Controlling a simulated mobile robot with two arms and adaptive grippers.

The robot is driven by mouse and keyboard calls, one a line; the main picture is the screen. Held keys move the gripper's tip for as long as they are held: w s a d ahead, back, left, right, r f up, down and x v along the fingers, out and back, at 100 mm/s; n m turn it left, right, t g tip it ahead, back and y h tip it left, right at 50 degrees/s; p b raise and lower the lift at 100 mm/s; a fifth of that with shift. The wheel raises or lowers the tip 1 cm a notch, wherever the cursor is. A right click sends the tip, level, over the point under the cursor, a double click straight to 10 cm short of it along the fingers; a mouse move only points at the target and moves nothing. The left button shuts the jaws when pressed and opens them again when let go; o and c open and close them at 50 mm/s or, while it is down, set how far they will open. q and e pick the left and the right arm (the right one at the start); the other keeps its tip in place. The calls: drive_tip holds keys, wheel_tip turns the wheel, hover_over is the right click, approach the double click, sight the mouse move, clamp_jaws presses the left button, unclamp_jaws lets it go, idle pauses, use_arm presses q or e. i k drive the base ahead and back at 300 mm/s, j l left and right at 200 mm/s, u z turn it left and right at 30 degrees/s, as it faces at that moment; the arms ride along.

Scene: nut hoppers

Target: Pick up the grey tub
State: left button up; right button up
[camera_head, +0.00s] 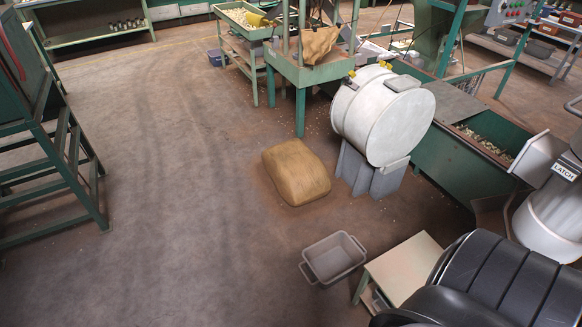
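The grey tub (333,257) is an open rectangular bin with a handle at each short end. It stands on the concrete floor, right of the lower middle of the head view, turned at an angle. It looks empty, and its inside floor shows. Its right end is close to a low cream-topped table (403,268); I cannot tell whether they touch. Neither of my grippers shows in this view.
A full tan sack (296,171) lies behind the tub, before a white drum (383,115) on grey supports. A black padded, seat-like shape (490,272) fills the lower right. A green bin (461,160) stands at right. The floor left of the tub is clear.

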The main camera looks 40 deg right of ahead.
sight(332, 259)
drive_tip(key=i+j+z, duration=0.1)
drive_tip(key=i+z, duration=0.15)
drive_tip(key=i, duration=0.25)
drive_tip(key=i+j+z, duration=0.2)
drive_tip(key=i, duration=0.25)
